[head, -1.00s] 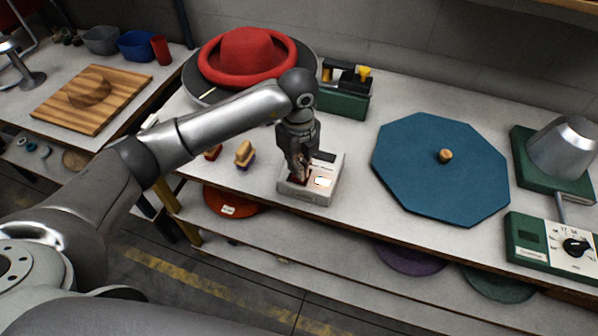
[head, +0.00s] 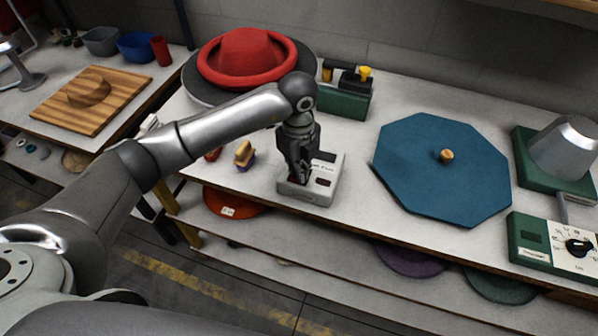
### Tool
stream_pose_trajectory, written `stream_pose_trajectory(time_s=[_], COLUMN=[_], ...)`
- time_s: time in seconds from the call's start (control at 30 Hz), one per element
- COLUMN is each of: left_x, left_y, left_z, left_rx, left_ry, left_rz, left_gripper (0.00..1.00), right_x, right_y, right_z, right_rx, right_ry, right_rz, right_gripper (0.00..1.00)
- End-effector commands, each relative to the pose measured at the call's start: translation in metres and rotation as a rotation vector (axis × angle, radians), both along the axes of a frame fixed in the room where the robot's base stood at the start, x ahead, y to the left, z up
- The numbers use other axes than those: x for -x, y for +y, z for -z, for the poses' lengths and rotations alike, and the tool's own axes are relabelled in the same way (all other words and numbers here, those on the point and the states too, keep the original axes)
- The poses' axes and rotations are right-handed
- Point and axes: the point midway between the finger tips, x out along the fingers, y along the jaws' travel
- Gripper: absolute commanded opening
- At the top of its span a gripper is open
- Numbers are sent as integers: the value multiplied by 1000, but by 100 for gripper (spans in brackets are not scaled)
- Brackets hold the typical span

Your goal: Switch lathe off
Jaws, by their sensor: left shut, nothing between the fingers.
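A red hat (head: 247,57) with a rolled brim sits on a round dark grey plate (head: 197,84) at the back, which looks like the lathe. A light grey switch box (head: 324,193) stands near the front edge of the bench. It has a red part on its left side and a dark window (head: 323,182) on its right. My left gripper (head: 298,179) is shut and empty, pointing down with its tips at the red part of the box. It hides part of that, and I cannot tell whether it touches. My right gripper is out of view.
A blue octagonal felt (head: 440,185) with a wooden knob lies right of the box. A brush (head: 244,156) stands left of it. Behind is a green device (head: 344,102). A green dial panel (head: 555,245) and metal cone (head: 562,148) are at right.

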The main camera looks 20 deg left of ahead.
Motion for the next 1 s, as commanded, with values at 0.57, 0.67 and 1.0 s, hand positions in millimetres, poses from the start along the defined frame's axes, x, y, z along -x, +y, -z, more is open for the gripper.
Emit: stream_pose_trajectory(time_s=[0.57, 0.67, 1.0], left_x=[2, 1, 2], left_y=[0, 0, 0], left_z=[-38, -46, -69], left_rx=[-2, -1, -1], left_ry=[5, 4, 5], left_rz=[1, 1, 0], left_gripper=[0, 0, 0], right_x=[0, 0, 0], right_y=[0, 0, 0], right_z=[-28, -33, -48], right_rx=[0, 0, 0], right_ry=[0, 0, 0], right_rz=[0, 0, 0], right_gripper=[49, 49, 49])
